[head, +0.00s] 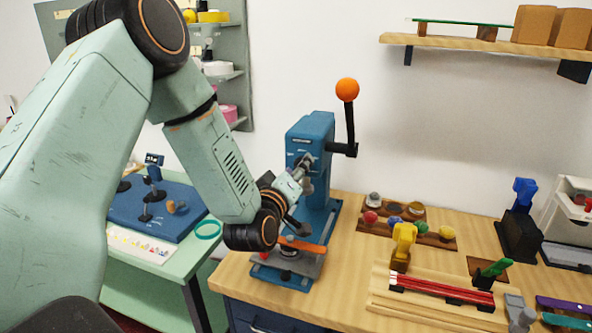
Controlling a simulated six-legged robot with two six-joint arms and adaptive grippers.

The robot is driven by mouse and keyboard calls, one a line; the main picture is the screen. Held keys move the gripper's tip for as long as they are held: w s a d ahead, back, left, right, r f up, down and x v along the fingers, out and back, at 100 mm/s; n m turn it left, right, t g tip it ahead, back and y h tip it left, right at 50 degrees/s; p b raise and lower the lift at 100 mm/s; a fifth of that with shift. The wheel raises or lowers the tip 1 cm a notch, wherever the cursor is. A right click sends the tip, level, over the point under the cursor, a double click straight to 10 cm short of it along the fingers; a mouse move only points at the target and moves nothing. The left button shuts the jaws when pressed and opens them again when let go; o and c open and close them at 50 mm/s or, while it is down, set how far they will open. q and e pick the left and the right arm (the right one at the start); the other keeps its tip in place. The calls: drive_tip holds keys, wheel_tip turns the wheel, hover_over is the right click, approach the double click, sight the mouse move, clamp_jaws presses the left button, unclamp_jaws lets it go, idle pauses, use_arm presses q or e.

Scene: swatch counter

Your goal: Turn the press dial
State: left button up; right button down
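A blue press (318,135) stands on the wooden counter in the head view. It has a dark lever (350,122) at its right topped by an orange ball (347,90). My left arm comes in from the left, and my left gripper (304,166) is at the front of the press head. The gripper covers that part of the press, so the dial cannot be made out, nor whether the fingers touch it. The fingers are too small and overlapped to tell open from shut. An orange bar lies over the press base (283,277) below the wrist. My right gripper is not in view.
Right of the press, the wooden counter (340,270) holds a block with coloured knobs (440,238), a yellow clamp (403,240) and red rods (440,290). A wooden shelf (470,46) hangs above. A green side table (165,262) stands at the left.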

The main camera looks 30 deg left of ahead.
use_arm(q)
drive_tip(key=shift+c, duration=0.4)
clamp_jaws()
drive_tip(key=shift+m+p, duration=0.55)
drive_tip(key=shift+m, duration=0.85)
drive_tip(key=shift+o, duration=0.4)
unclamp_jaws()
drive_tip(key=shift+s, duration=0.1)
drive_tip(key=v, duration=1.1)
drive_tip(key=shift+s, duration=0.35)
